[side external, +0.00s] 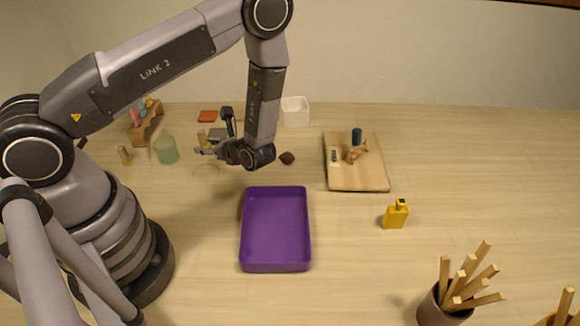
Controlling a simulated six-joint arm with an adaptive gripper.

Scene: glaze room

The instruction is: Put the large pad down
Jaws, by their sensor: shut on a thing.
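My gripper (206,150) is left of the far end of my forearm, over the back left of the table, with its fingers pointing left. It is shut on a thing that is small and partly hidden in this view. A grey flat piece (217,134) shows right by the jaws, and I take it for the large pad. I cannot tell clearly how the fingers meet it or whether it touches the table. A small tan piece (201,137) shows beside it. A flat red pad (207,116) lies farther back, apart from my gripper.
An empty purple tray (275,263) stands mid-table. A wooden board (359,181) bears small items. A white container (295,111), green glass (166,150), dark lump (287,158), yellow bottle (396,215) and stick-filled cup (436,309) stand around. The table's right side is mostly clear.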

